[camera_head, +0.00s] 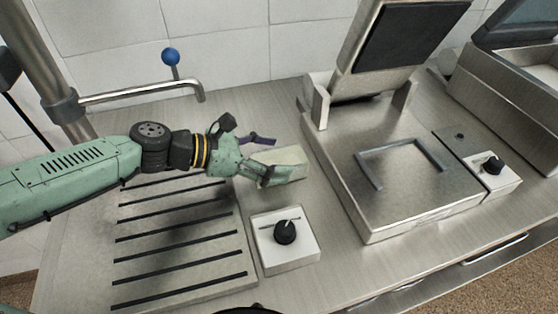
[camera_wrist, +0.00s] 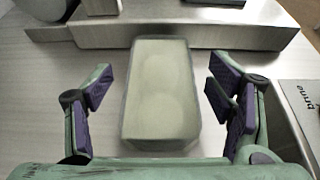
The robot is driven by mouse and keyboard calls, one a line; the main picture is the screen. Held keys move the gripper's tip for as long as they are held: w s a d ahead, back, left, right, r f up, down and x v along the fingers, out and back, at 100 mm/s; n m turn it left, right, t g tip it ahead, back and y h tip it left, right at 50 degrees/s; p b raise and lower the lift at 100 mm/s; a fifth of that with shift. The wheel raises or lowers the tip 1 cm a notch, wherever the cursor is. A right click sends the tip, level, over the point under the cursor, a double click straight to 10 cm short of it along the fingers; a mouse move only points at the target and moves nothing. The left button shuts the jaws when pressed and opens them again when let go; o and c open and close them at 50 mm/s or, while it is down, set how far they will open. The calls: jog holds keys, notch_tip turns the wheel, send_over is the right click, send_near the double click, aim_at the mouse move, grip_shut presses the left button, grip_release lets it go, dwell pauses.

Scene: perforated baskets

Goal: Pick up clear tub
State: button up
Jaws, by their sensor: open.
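The clear tub (camera_wrist: 161,92) is a pale, greenish, see-through rectangular box lying lengthwise between my gripper's fingers in the wrist view. In the head view the tub (camera_head: 290,162) rests on the steel counter, partly hidden behind my gripper. My gripper (camera_head: 268,158) is open, with one finger on each side of the tub. In the wrist view my gripper (camera_wrist: 162,95) shows a gap between each purple-padded finger and the tub's sides. The gripper is not closed on it.
A slotted drain plate (camera_head: 180,240) lies below my arm. A white box with a black knob (camera_head: 285,240) stands in front of the tub. A steel appliance with a raised lid (camera_head: 400,185) stands to the right. A faucet with a blue knob (camera_head: 170,57) is behind.

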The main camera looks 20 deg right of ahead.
jog(key=shift+c, duration=0.4)
jog(key=c, duration=1.4)
